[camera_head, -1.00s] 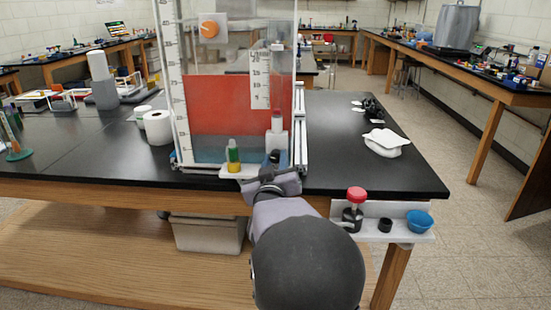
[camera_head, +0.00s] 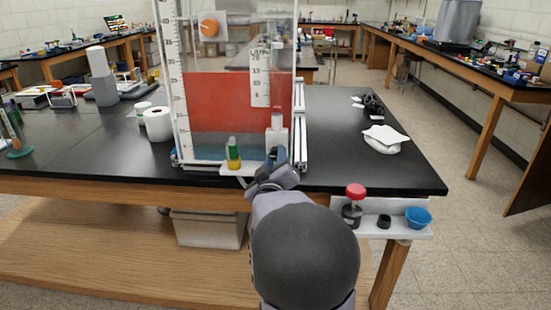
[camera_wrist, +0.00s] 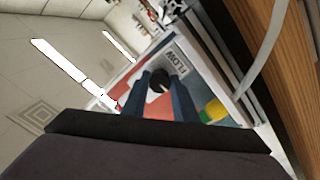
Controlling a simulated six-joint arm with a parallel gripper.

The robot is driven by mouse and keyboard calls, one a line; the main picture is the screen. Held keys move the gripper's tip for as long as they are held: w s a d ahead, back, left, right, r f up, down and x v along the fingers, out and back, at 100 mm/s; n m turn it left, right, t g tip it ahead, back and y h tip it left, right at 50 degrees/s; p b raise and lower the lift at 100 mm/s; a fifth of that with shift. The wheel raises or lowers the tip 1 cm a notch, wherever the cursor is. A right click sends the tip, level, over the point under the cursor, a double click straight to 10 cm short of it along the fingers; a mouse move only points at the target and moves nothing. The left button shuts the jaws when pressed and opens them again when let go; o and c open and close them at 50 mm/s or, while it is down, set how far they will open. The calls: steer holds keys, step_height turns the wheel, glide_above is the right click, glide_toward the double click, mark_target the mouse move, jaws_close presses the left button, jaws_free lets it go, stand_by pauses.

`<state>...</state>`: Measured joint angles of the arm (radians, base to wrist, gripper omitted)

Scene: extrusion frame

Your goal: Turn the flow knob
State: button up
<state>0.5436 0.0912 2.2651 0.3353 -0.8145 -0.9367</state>
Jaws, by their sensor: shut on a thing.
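The flow knob (camera_wrist: 158,83) is a small dark round knob on a pale plate, beside the printed word FLOW (camera_wrist: 177,63), in the wrist view. My gripper (camera_wrist: 161,79) has its two blue-grey fingers on either side of the knob, shut on it. In the head view my gripper (camera_head: 275,158) is at the lower right front of the clear tank (camera_head: 225,105), which holds red and bluish layers. The knob is hidden behind my gripper there.
A side shelf (camera_head: 400,229) holds a red-topped knob (camera_head: 355,192) and a blue bowl (camera_head: 418,217). An orange knob (camera_head: 209,27) is higher up. The bench right of the tank is mostly clear.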

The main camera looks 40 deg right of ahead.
steer(key=o, duration=1.1)
steer(key=shift+c, duration=0.2)
steer(key=v, duration=0.7)
steer(key=shift+s+a, duration=0.15)
